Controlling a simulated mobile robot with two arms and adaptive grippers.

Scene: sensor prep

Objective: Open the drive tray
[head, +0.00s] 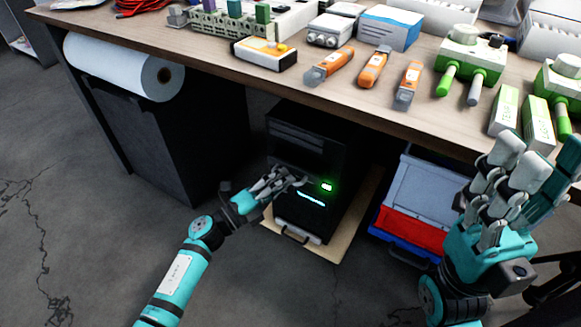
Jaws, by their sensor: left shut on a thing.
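The black computer tower (338,160) stands under the workbench, with a green light and a lit blue strip on its front. My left gripper (290,183) is at the tower's front face, shut on the drive tray. The gripper's fingers cover the tray, so I cannot tell how far out it is. My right gripper (508,180) is raised at the right, in front of the bench edge, away from the tower. Its grey fingers are extended and it looks open and empty.
The tower stands on a wooden board (335,247). A blue and red crate (412,228) is to its right, and a dark cabinet (160,140) to its left. The bench top (330,88) above holds orange tools, green-white devices and boxes. Floor at front left is clear.

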